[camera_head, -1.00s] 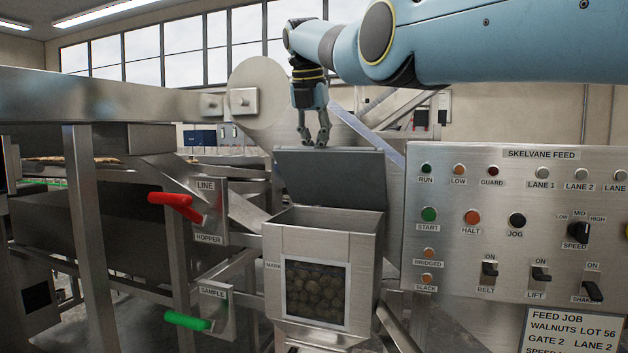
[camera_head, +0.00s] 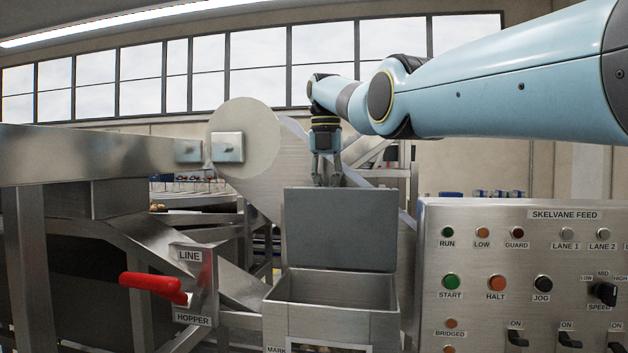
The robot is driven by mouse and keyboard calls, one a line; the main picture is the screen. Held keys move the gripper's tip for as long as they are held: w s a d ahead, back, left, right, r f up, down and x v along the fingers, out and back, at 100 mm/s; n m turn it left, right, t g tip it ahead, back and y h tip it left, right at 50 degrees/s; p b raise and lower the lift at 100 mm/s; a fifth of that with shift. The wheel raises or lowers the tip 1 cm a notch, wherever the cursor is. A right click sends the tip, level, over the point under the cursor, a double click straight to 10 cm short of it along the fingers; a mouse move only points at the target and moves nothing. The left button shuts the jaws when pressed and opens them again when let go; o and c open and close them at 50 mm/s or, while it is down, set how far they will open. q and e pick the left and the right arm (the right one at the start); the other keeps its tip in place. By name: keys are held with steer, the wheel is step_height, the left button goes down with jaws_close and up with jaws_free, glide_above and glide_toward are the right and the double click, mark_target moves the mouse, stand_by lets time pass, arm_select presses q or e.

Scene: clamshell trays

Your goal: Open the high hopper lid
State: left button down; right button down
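The hopper lid (camera_head: 340,229) is a flat grey metal plate standing nearly upright at the back of the hopper. The metal hopper box (camera_head: 330,315) is uncovered, with its bare inner walls showing. My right gripper (camera_head: 328,184) points down from above at the lid's top edge. Its two fingers are apart, with a gap between them and nothing seen held. The fingertips end at or just behind the edge; I cannot tell whether they touch it. My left gripper is not in view.
The SKELVANE FEED panel (camera_head: 490,212) stands close on the right. A red handle (camera_head: 153,285) by the LINE/HOPPER plate juts out at the left. A metal beam (camera_head: 90,150) and a round disc (camera_head: 243,122) stand behind left. My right arm spans the upper right.

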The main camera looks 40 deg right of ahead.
steer(key=shift+w+d+f, duration=0.1)
steer(key=shift+d, duration=0.05)
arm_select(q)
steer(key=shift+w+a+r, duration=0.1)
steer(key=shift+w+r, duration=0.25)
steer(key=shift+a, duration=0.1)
